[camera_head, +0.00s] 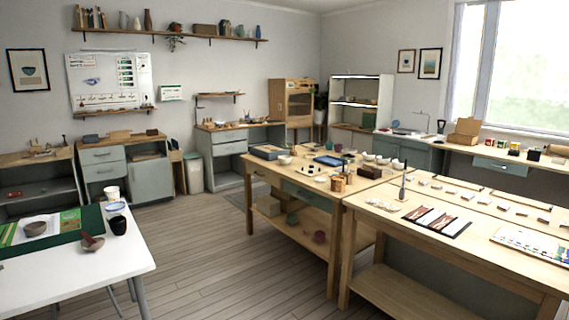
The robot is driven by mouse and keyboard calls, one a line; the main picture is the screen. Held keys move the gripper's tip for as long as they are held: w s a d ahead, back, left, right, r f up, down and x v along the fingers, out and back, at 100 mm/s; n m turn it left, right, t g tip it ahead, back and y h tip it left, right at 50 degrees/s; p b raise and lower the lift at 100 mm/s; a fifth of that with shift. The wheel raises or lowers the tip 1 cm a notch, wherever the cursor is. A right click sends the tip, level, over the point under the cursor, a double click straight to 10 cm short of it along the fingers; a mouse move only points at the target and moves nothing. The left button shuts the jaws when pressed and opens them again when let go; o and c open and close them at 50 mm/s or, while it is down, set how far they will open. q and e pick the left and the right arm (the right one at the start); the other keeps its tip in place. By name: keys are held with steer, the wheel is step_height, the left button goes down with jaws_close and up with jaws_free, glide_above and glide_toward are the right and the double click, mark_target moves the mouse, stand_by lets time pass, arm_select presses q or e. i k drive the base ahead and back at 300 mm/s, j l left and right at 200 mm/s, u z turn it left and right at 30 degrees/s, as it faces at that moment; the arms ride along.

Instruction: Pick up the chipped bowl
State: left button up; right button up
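A brown-grey bowl (35,228) sits on the dark green mat (62,241) on the white table at the lower left. Next to it on the right lies a small reddish-brown dish or bowl (92,243) with something sticking up from it. A small white bowl (284,160) stands on the middle wooden table, and several more pale bowls stand farther right on it. At this size I cannot tell which bowl is chipped. Neither of my grippers is in view.
The white table (125,262) also holds a black cup (117,225), a white cup (112,193) and a blue-rimmed dish (116,206). The wooden worktable (335,196) and a long bench (440,232) fill the right. Bare wooden floor (215,250) lies between.

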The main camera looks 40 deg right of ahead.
mark_target(283, 160)
steer(key=i+l+z, duration=0.4)
steer(key=i+z, duration=0.15)
steer(key=i, duration=0.15)
steer(key=i+z, duration=0.45)
steer(key=i, duration=1.65)
